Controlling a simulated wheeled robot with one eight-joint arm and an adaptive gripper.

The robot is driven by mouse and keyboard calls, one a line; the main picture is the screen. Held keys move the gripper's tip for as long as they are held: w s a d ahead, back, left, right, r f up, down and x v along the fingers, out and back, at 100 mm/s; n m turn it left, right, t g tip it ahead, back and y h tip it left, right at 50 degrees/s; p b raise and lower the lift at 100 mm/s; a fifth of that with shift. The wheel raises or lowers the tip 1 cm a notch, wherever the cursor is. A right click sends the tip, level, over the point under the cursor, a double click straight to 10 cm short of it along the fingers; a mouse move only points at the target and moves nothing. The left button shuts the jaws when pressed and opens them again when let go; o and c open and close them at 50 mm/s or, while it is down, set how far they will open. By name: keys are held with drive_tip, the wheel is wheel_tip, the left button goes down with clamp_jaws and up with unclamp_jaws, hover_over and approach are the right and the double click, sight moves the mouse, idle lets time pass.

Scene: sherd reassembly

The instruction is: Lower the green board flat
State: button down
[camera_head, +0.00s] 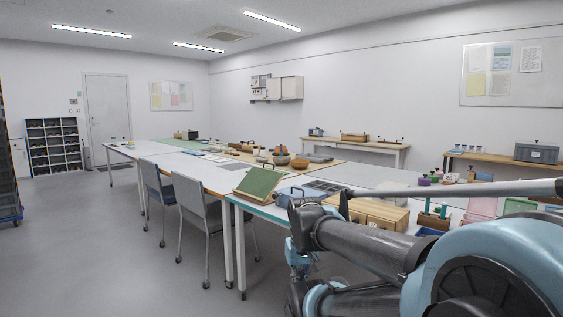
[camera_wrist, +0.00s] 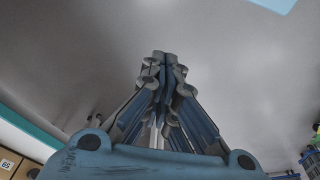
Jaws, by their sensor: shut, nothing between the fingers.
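The green board (camera_head: 259,182) stands tilted on the near end of the long table, its green face toward the head camera and its lower edge near the table's front edge. I cannot see what props it up. A small dark handle-like shape shows at its top edge. My gripper (camera_wrist: 163,60) is shut and empty in the wrist view, with grey floor behind its fingertips. It is apart from the board, which does not show in the wrist view. In the head view, my arm fills the lower right, to the right of the board.
A blue-grey tray (camera_head: 290,195) lies right of the board, with a wooden box (camera_head: 375,213) farther right. Orange pots (camera_head: 282,158) stand behind. Two chairs (camera_head: 200,211) stand at the left front; the floor (camera_head: 110,250) there is clear.

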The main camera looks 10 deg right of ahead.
drive_tip(key=shift+w+d, duration=0.15)
drive_tip(key=shift+d, duration=0.05)
